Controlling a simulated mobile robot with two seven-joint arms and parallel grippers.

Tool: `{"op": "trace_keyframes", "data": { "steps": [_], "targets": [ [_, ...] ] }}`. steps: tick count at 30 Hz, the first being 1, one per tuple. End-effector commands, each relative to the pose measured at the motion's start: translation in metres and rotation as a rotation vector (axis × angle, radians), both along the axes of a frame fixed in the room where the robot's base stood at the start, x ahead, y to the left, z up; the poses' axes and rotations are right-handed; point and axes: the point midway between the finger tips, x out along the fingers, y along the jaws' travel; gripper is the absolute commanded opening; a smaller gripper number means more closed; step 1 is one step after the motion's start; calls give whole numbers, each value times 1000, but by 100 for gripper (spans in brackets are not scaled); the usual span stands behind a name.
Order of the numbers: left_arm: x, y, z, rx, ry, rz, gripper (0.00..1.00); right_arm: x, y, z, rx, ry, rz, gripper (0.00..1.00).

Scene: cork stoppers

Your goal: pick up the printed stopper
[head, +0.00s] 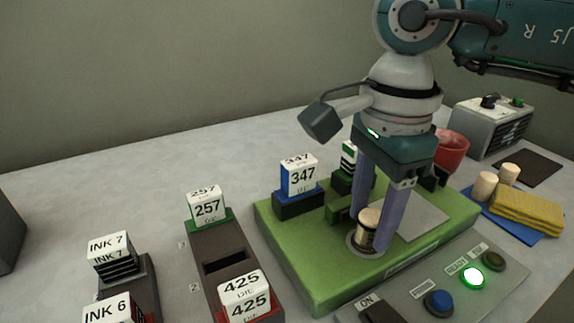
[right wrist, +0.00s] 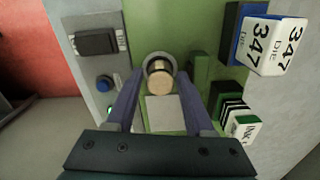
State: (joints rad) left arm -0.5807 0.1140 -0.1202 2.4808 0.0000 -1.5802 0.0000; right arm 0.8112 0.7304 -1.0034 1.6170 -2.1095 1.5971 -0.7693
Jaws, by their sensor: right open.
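The stopper (head: 367,228) is a tan cork cylinder with a dark band low on its side. It stands upright in a round grey seat on the green base (head: 318,285). It also shows in the right wrist view (right wrist: 160,68), where any print on it is too small to read. My right gripper (head: 371,245) points down with its two purple fingers on either side of the stopper. In the right wrist view the fingers (right wrist: 160,88) are spread, with a gap to the stopper. My left gripper is in neither view.
A blue-based 347 die block (head: 301,178) and a black-and-white striped ink block (right wrist: 237,122) stand near the gripper. A control panel (head: 412,302) lies in front. A red cup (head: 452,150), two plain corks (head: 484,186) and a yellow sponge (head: 527,211) lie right.

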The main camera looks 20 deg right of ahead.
Motion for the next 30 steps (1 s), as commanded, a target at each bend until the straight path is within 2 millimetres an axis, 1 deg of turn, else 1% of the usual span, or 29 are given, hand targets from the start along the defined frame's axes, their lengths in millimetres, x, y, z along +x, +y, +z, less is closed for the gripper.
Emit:
{"op": "trace_keyframes", "data": {
  "steps": [2,8,22,23,30],
  "targets": [
    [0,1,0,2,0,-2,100,-1,0,-5,0,2,-1,53],
    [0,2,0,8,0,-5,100,0,0,-5,0,1,0,53],
    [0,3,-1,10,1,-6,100,0,0,-5,0,0,0,2],
    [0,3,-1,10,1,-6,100,0,0,-5,0,0,0,0],
    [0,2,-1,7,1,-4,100,0,0,-5,0,0,-1,0]
  ]
}}
